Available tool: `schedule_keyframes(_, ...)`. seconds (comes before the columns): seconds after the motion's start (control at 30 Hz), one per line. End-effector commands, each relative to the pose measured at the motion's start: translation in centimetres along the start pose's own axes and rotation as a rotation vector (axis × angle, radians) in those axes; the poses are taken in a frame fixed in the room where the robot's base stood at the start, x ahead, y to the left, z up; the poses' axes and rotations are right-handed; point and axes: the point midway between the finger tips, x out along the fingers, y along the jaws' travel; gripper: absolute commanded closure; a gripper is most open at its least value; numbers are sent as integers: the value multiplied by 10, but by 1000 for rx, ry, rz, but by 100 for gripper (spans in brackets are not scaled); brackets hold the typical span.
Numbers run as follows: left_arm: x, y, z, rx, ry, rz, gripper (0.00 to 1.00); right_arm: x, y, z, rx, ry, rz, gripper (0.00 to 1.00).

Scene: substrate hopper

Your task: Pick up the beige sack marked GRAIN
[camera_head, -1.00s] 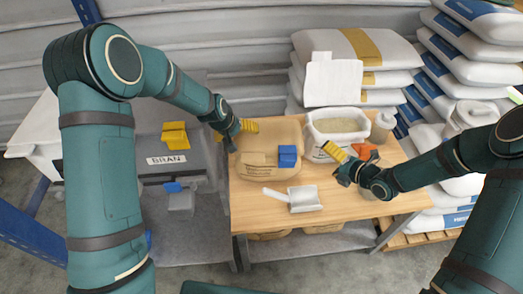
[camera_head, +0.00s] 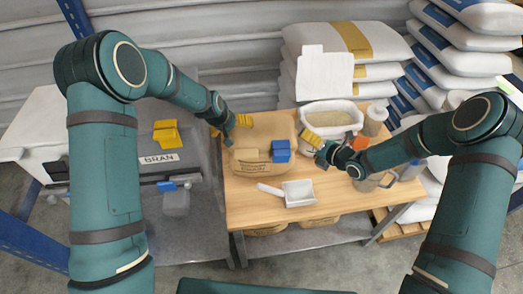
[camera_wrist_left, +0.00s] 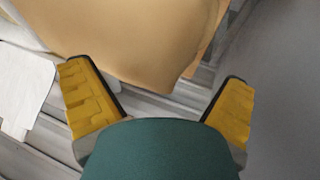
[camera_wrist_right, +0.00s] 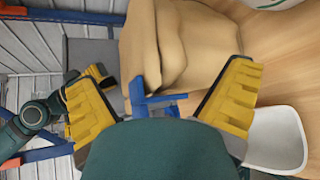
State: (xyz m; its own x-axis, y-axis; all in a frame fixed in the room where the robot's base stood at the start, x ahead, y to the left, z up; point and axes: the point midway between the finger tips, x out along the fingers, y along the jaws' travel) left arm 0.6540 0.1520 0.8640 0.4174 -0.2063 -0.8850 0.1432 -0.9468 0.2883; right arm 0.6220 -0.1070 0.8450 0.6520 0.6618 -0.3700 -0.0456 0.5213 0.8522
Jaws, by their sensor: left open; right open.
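A plump beige sack (camera_head: 262,130) lies on the left part of the wooden table, with small dark print on its front that I cannot read. A blue clip (camera_head: 281,151) sits at its front right. My left gripper (camera_head: 229,126) is open at the sack's left end; in the left wrist view the sack (camera_wrist_left: 140,40) spans the space ahead of the spread yellow fingers. My right gripper (camera_head: 317,147) is open just right of the sack; in the right wrist view the sack's folded end (camera_wrist_right: 195,50) and the clip (camera_wrist_right: 150,98) show between the fingers. Neither gripper holds it.
A white scoop (camera_head: 297,193) lies in front of the sack. A white tub of grain (camera_head: 331,113) stands behind my right gripper, with a jar (camera_head: 375,118) beside it and a clear jug (camera_head: 372,183) under my right arm.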

Motion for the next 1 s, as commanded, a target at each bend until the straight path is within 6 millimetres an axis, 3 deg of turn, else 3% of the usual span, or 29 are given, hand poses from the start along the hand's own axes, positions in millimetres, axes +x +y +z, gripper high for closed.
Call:
schedule_keyframes(0.2,22,0,0,0,1,0,0,40,0,0,0,0,2,0)
schedule_keyframes(0.4,35,0,0,-1,1,0,0,65,0,0,1,0,1,0)
schedule_keyframes(0.87,41,0,0,-1,1,0,0,75,0,0,1,-1,0,0)
schedule_keyframes(0.9,41,0,0,0,1,0,4,75,0,0,1,-1,0,4)
schedule_keyframes(1.0,41,0,0,0,1,0,39,75,0,0,1,-1,0,39)
